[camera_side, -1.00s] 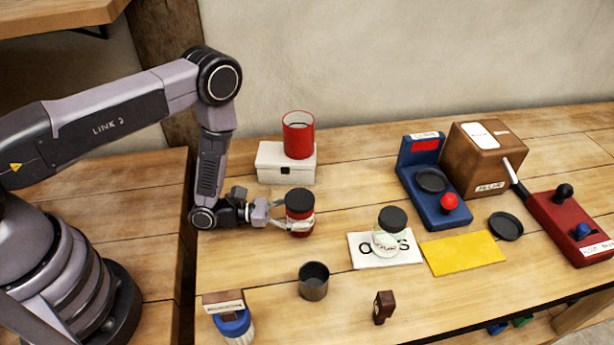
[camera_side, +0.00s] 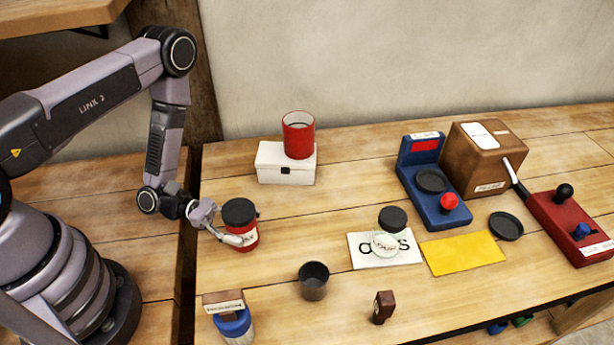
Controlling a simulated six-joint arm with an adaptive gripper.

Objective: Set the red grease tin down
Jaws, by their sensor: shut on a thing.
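The red grease tin (camera_side: 250,231), a red jar with a black lid and a pale label, is at the left part of the bench. My gripper (camera_side: 236,239) reaches in from the left and is shut on its lower side, with one finger across the front. The far finger is mostly hidden behind the tin. The tin is roughly upright, perhaps slightly tilted. I cannot tell whether its base touches the wood or hangs just above it.
Behind stand a white box (camera_side: 286,174) and a red open cup (camera_side: 298,137).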

